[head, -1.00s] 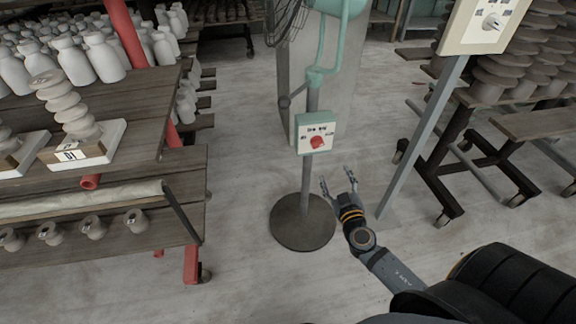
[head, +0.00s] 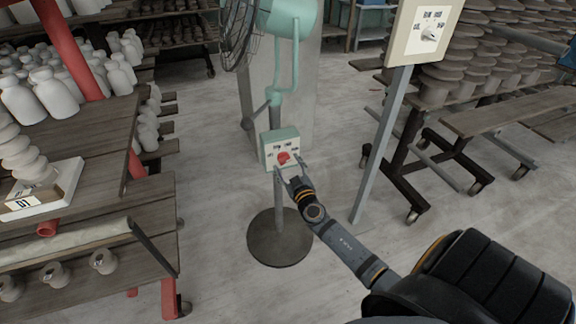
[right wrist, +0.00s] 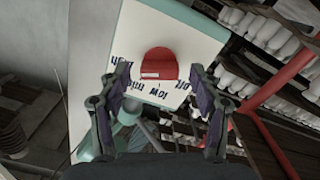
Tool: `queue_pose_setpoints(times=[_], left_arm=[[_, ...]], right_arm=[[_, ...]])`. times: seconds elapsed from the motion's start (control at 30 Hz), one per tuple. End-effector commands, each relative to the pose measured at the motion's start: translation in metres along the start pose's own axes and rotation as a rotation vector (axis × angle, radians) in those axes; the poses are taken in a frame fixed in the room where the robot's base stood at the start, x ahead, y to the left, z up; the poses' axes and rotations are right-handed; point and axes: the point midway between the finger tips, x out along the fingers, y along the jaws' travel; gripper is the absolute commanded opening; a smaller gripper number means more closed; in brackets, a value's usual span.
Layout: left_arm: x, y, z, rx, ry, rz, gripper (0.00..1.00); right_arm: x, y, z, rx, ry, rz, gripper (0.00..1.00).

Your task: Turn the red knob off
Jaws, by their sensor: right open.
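The red knob (head: 283,158) sits on the pale front of a mint-green control box (head: 265,151) on the fan's pole. My right gripper (head: 287,170) is in front of the box, just below the knob. In the right wrist view the red knob (right wrist: 159,64) lies ahead, between and beyond the two open fingertips (right wrist: 152,80). The fingers appear apart from it. Dark labels are printed around the knob, upside down in this view. My left gripper is not in view.
The fan stand's round dark base (head: 280,237) is on the floor. A post with a cream panel and white knob (head: 430,33) stands to the right. Wooden racks with white bottles (head: 52,92) fill the left. Wheeled benches (head: 520,110) stand right. Open floor lies between.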

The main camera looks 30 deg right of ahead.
Motion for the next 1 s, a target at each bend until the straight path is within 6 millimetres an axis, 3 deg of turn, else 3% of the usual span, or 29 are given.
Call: queue_pose_setpoints(times=[0.17,0.57,1.0], left_arm=[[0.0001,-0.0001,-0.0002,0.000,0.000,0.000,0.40],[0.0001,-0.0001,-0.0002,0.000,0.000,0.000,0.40],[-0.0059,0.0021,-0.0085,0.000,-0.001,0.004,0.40]], right_arm=[[-0.0001,-0.0001,0.0001,0.000,0.000,0.000,0.64],[-0.0003,0.0000,0.0001,0.000,0.000,0.000,0.10],[-0.0004,-0.0004,0.0011,-0.109,0.001,-0.001,0.10]])
